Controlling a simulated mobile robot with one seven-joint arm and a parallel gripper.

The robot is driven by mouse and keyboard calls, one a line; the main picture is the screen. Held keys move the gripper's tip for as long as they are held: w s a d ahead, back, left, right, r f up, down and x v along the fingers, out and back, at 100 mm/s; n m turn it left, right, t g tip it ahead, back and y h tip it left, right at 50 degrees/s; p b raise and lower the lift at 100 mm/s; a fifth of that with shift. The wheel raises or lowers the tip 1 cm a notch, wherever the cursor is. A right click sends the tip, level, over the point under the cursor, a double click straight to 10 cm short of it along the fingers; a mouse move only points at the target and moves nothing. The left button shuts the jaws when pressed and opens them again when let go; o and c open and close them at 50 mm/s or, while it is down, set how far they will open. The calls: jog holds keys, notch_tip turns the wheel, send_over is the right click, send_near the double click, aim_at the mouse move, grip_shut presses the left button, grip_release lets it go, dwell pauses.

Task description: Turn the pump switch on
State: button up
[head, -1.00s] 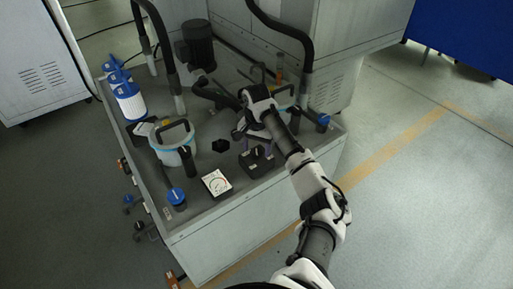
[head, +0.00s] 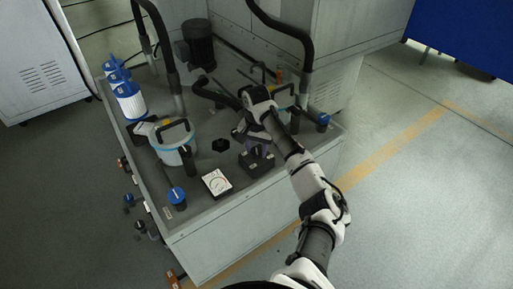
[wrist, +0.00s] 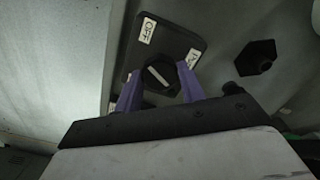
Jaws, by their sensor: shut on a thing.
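The pump switch is a black box (head: 257,163) with a round knob on the front right of the grey tank unit's top. In the wrist view its dark plate (wrist: 178,42) carries an OFF label (wrist: 148,30) and a second label (wrist: 193,58), partly covered by a finger. The knob (wrist: 160,76) has a white line slanting from upper left to lower right. My gripper (wrist: 157,88) has its purple fingers on either side of the knob, shut on it. In the head view my gripper (head: 262,148) is over the box, hiding the knob.
A white gauge (head: 217,182) and a black hexagonal knob (head: 220,145) sit left of the switch. A lidded filter pot (head: 172,143), blue-topped valve (head: 177,197), hoses and a motor (head: 198,42) crowd the unit. Open floor (head: 400,200) lies to the right.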

aim_at(257, 150)
jog(key=shift+r, duration=0.1)
jog(key=n+p, duration=0.3)
jog(key=n, duration=0.2)
jog(key=shift+n, duration=0.4)
jog(key=n+p, duration=0.2)
jog(key=n, duration=0.3)
jog(key=shift+n, duration=0.3)
jog(key=o, duration=1)
jog(key=shift+c, duration=0.2)
notch_tip(257, 150, up, 14)
jog(key=p, duration=0.1)
jog(key=shift+p, duration=0.35)
